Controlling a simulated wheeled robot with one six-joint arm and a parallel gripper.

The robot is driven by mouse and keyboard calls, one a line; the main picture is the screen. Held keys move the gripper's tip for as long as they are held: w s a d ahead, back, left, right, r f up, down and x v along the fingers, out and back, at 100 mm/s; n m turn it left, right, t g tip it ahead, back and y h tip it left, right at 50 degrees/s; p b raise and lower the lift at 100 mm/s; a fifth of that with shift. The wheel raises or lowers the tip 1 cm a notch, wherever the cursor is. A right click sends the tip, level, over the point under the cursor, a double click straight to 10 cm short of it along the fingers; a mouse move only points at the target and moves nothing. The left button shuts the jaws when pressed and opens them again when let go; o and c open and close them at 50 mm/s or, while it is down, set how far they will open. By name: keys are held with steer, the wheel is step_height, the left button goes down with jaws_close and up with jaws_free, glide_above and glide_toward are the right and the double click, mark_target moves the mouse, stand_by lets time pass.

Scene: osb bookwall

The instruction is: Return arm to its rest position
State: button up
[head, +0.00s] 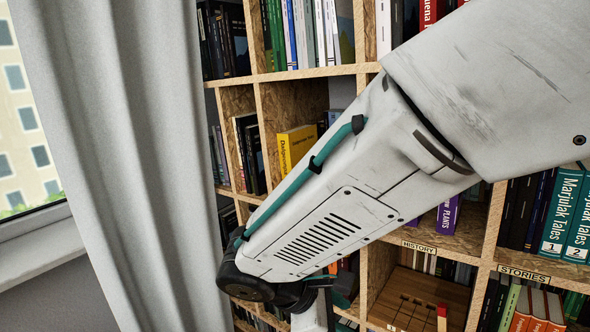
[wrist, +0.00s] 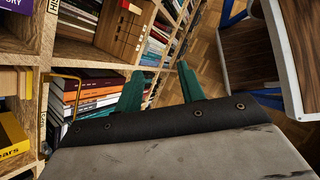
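My arm reaches across the head view from the upper right to the lower middle, in front of the bookshelf (head: 362,70). In the head view my gripper is at the arm's lower end, mostly hidden behind the wrist; a bit of teal finger shows there. In the wrist view my gripper (wrist: 160,88) has two teal fingers standing apart, with nothing held between them. The fingers point along the shelf front, with the wooden floor (wrist: 205,50) beyond.
A grey curtain (head: 120,150) hangs left of the shelf, by a window. Books fill many compartments, including a yellow book (head: 296,146). A wooden box (wrist: 120,32) with a red piece stands on the shelf. White-edged furniture (wrist: 285,55) is at the wrist view's right.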

steer(key=s+d+r+m+y, duration=0.4)
steer(key=s+d+r+m, duration=0.1)
steer(key=d+m, duration=0.3)
steer(key=s+d+r+m+y, duration=0.4)
steer(key=s+d+r+m, duration=0.2)
steer(key=d+m, duration=0.3)
steer(key=shift+s+d+r+g, duration=0.25)
steer(key=shift+s+d+g, duration=0.15)
steer(key=shift+d, duration=0.55)
jaws_close()
steer(key=shift+a, duration=0.1)
